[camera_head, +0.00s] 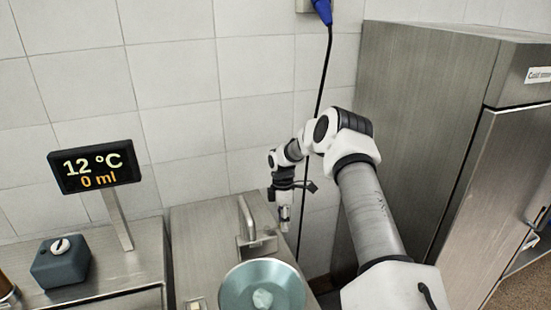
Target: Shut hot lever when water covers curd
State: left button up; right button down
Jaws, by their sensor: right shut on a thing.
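A metal tap (246,216) with a curved spout stands on the steel counter, behind a round blue-grey bowl (235,285). A small pale lump of curd (262,299) lies in the bowl; no water can be made out over it. My right gripper (284,224) points down at the right side of the tap base and is shut on a tap lever, which it mostly hides. I cannot tell from markings whether this is the hot lever. My left gripper is not in view.
A dark box with a white knob (60,262) sits at the left. A tall steel cabinet (424,130) stands at the right. A dark cable (318,105) hangs down the tiled wall behind my right arm.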

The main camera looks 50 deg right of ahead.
jog(key=shift+a+f, duration=0.1)
jog(key=shift+f, duration=0.05)
jog(key=c, duration=1)
grip_release()
jog(key=shift+o, duration=0.7)
jog(key=shift+w+f, duration=0.1)
jog(key=shift+w, duration=0.3)
jog(key=shift+s+r, duration=0.1)
jog(key=shift+r, duration=0.35)
notch_tip(320, 180, up, 11)
jog(key=w+d, duration=0.1)
jog(key=w, duration=0.1)
jog(key=shift+d, duration=0.3)
